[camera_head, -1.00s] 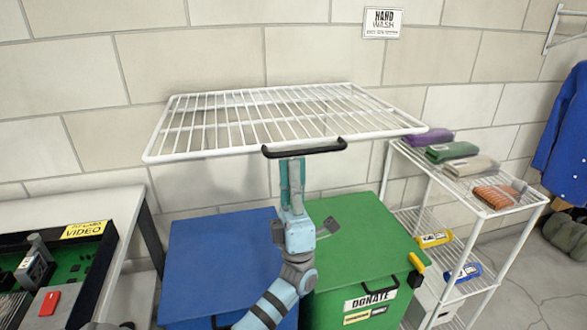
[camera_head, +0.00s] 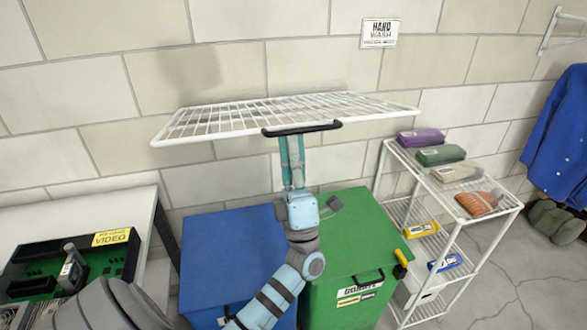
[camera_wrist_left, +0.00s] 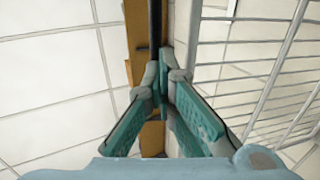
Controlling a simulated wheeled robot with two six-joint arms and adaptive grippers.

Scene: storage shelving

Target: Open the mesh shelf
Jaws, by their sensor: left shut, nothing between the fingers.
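The white mesh shelf (camera_head: 215,136) stands out from the wall in the middle of the head view. Whether the fingertips touch the handle or shelf is unclear. In the left wrist view the teal fingers (camera_wrist_left: 161,88) come together, and white shelf wires (camera_wrist_left: 280,85) show to their right. My right gripper is not in view.
A blue box (camera_head: 225,255) and a green box (camera_head: 345,235) stand below the shelf. A white wire rack (camera_head: 448,235) with wrapped items is to the right. A white table (camera_head: 95,215) with an electronics case (camera_head: 130,250) is at left.

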